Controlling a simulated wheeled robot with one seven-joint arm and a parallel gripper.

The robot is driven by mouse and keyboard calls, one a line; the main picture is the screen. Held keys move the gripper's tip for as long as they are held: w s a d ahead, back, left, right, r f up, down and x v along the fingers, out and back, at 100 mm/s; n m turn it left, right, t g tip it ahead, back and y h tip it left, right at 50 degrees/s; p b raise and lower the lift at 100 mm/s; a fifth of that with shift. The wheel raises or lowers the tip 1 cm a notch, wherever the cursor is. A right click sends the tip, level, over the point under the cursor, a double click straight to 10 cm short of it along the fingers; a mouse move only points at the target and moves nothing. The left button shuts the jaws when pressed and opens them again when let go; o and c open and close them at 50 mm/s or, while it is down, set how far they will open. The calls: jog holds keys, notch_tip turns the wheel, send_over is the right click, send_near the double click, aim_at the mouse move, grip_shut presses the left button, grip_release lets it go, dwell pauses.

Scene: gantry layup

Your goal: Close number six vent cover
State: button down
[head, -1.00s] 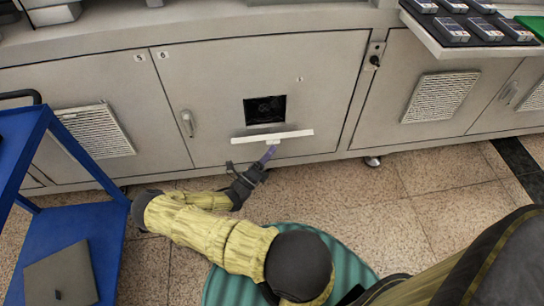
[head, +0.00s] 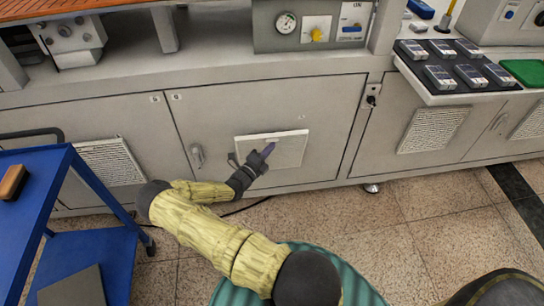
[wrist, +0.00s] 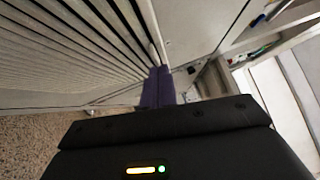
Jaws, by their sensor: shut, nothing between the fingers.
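The number six vent cover (head: 290,152) is a pale flap on the front of the number six cabinet door (head: 215,120) in the head view. It now stands up over the dark opening and hides it. Its top edge looks slightly proud of the door, so I cannot tell whether it is fully flush. My gripper (head: 268,150) is shut and empty, with its purple fingertips against or very near the cover's outer face. In the wrist view the slatted cover (wrist: 85,45) fills the upper left, and the purple fingers (wrist: 158,88) are together beside its edge.
A blue cart (head: 60,165) stands at the left. A shelf with several small devices (head: 440,90) juts out at the upper right. Another vent (head: 434,129) is on the door to the right. The tiled floor (head: 400,235) in front is mostly clear.

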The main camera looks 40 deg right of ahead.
jog(key=w, duration=0.1)
jog(key=w+d, duration=0.1)
jog(key=r, duration=0.1)
jog(key=shift+w+d+r+n+y, duration=0.1)
jog(key=shift+w+d+n+y, duration=0.15)
jog(key=shift+w+n+y, duration=0.15)
jog(key=shift+w+d+r, duration=0.2)
jog(key=shift+w+d, duration=0.25)
jog(key=shift+w, duration=0.35)
jog(key=shift+w+r, duration=0.2)
jog(key=shift+w, duration=0.15)
jog(key=shift+w+r, duration=0.1)
jog(key=shift+r, duration=0.1)
jog(key=shift+p, duration=0.3)
jog(key=shift+s+a+p, duration=0.2)
jog(key=shift+s+p, duration=0.3)
jog(key=shift+p, duration=0.05)
jog(key=s, duration=0.1)
jog(key=s+a+p, duration=0.1)
jog(key=s, duration=0.1)
jog(key=shift+s+a+p, duration=0.1)
jog(key=shift+a+p, duration=0.2)
jog(key=shift+a, duration=0.05)
send_near(267, 136)
jog(key=s, duration=0.1)
jog(key=s+a, duration=0.1)
jog(key=s, duration=0.1)
jog(key=shift+s+a+r+b, duration=0.1)
jog(key=shift+a+r+b, duration=0.2)
jog(key=shift+b, duration=0.05)
